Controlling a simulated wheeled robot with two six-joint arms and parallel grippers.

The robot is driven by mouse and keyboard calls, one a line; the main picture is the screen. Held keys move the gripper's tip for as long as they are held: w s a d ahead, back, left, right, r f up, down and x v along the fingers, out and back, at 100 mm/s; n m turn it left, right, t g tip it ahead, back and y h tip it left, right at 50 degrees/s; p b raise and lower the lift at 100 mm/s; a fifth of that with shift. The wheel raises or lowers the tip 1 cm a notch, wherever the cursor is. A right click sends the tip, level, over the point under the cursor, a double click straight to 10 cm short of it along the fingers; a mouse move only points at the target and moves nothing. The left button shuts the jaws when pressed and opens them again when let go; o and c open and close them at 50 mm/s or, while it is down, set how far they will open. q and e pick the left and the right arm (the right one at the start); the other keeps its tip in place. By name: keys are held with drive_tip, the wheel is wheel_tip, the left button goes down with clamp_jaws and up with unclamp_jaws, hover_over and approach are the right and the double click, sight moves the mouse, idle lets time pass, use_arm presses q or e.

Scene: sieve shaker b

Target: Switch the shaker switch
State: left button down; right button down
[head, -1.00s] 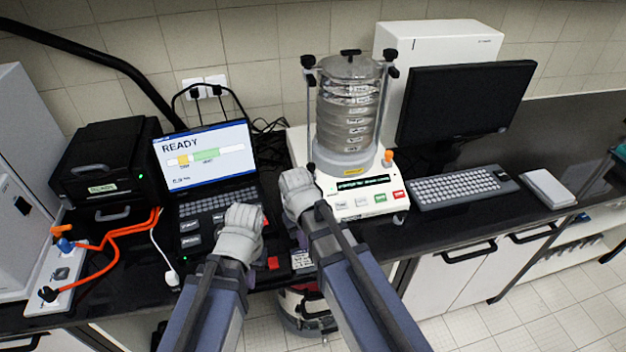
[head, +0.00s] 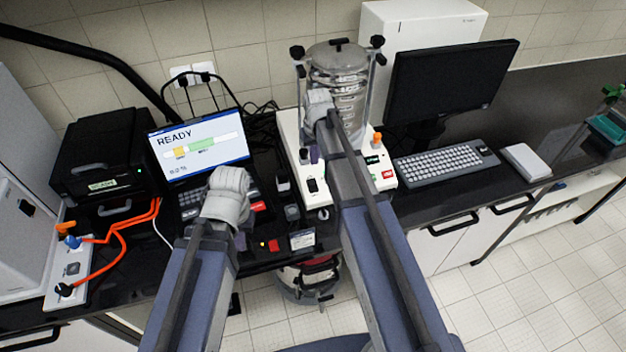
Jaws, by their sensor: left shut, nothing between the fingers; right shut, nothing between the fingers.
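The sieve shaker has a metal sieve stack (head: 345,62) on a white base (head: 289,128). A small black switch-like part (head: 312,186) shows on the base's front left, with a dark purple part (head: 314,155) behind it. A red button (head: 388,174) and an orange knob (head: 377,138) show on the base's right side. My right gripper (head: 319,100) is shut and empty, in front of the stack's left side; its arm hides the middle of the control panel. My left gripper (head: 230,180) is shut and empty, over the laptop's right side. I cannot tell whether either touches anything.
The laptop (head: 200,150) reads READY. A monitor (head: 450,85) and keyboard (head: 445,162) stand right of the shaker. A black printer-like box (head: 98,155) and orange cables (head: 120,240) are on the left. Small items, including a red one (head: 273,245), lie at the counter's front edge.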

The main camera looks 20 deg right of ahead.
sight(313, 188)
drive_tip(key=shift+f, duration=0.1)
drive_tip(key=f+b, duration=0.4)
drive_tip(key=w+f+b, duration=0.1)
drive_tip(key=f+b, duration=0.8)
drive_tip(key=b, duration=0.1)
drive_tip(key=shift+w+f, duration=0.15)
drive_tip(key=shift+f, duration=0.25)
drive_tip(key=shift+s+f+b, duration=0.2)
drive_tip(key=shift+f+b, duration=0.1)
drive_tip(key=shift+w+r+t, duration=0.1)
drive_tip(key=shift+r+t, duration=0.1)
drive_tip(key=shift+t, duration=0.1)
drive_tip(key=shift+w, duration=0.1)
drive_tip(key=shift+w+r+p, duration=0.35)
drive_tip(key=shift+w+p, duration=0.15)
drive_tip(key=shift+w, duration=0.25)
